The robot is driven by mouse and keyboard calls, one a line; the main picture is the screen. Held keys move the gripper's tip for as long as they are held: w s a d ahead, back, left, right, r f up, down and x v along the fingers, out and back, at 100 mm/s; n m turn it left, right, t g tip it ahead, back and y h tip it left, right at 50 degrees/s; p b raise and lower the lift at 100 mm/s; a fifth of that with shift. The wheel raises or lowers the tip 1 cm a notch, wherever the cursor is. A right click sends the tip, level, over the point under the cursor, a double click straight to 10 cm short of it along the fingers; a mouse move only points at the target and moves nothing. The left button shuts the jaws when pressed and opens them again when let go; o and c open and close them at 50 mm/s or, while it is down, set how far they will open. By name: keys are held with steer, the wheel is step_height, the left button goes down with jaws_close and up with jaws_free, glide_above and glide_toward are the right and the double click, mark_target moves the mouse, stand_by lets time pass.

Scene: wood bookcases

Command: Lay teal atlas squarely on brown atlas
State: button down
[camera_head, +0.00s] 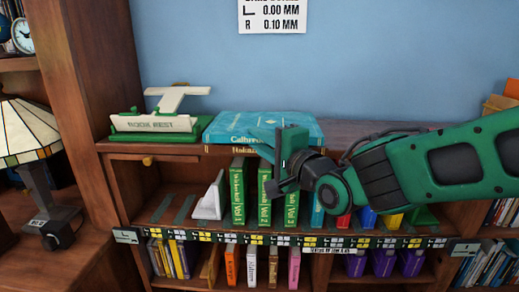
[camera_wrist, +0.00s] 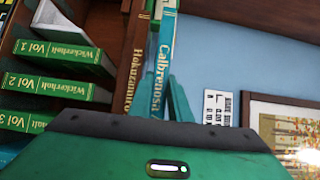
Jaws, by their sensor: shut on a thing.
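The teal atlas (camera_head: 265,124) lies flat on top of the bookcase, its lettered spine toward me; its spine also shows in the wrist view (camera_wrist: 162,62). The brown atlas (camera_head: 224,149) is directly under it, with only its spine showing; in the wrist view its spine (camera_wrist: 136,65) runs beside the teal one. My gripper (camera_head: 276,148) is at the front edge of the teal atlas, shut on it, and covers part of both spines. The two spines look close together and nearly parallel. I cannot tell whether the books touch fully or whether their far edges line up.
A green and white stand (camera_head: 155,122) is left of the atlases on the bookcase top. Green volumes (camera_head: 238,192) and a white bookend (camera_head: 209,200) stand on the shelf below. A lamp (camera_head: 28,135) is at far left. A sign (camera_head: 272,14) reads L 0.00 MM, R 0.10 MM.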

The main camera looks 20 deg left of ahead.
steer(key=shift+f, duration=0.9)
steer(key=c, duration=1.6)
jaws_free()
steer(key=shift+f, duration=0.1)
steer(key=shift+c, duration=0.2)
steer(key=shift+s+d, duration=0.1)
steer(key=v, duration=1.2)
